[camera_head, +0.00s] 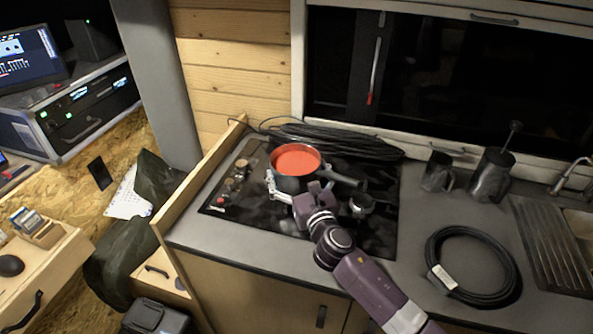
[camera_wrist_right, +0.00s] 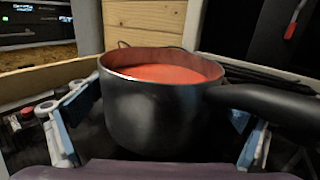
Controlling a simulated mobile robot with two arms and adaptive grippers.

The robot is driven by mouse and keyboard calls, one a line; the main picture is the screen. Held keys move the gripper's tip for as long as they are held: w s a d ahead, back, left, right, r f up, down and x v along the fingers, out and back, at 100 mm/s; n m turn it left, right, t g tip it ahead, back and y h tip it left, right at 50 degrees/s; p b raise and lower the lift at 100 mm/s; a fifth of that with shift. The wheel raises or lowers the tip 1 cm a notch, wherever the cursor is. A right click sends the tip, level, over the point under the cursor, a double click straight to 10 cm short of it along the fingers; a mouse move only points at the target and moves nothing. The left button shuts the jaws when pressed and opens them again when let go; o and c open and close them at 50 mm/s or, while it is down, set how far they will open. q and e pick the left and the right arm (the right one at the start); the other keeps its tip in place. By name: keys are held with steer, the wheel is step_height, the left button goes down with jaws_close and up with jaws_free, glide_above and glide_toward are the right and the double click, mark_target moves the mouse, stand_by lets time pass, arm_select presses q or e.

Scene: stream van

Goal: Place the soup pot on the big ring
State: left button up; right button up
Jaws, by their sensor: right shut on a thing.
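The soup pot (camera_head: 288,183) is dark, with red soup inside and a black handle pointing right. It is over the black hob (camera_head: 382,232) on the counter, and it looks upright. It also fills the middle of the right wrist view (camera_wrist_right: 155,115). My right gripper (camera_head: 300,190) is shut on the pot, one finger on each side of its body. I cannot tell whether the pot's base touches the hob. I cannot make out the big ring; the pot and my arm cover much of the hob. My left gripper is out of view.
A small dark round item (camera_head: 361,204) is right of the pot. Coiled black cable (camera_head: 340,140) lies behind. A mug (camera_head: 437,172), a French press (camera_head: 491,176) and a cable coil (camera_head: 437,250) are on the right counter.

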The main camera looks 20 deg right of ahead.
mark_target(303, 183)
steer(key=shift+r, duration=0.1)
steer(key=o, duration=1.6)
steer(key=shift+s, duration=0.15)
steer(key=s+b, duration=0.1)
steer(key=s, duration=0.9)
steer(key=shift+s, duration=0.4)
steer(key=shift+s+b, duration=0.3)
steer(key=shift+s, duration=0.25)
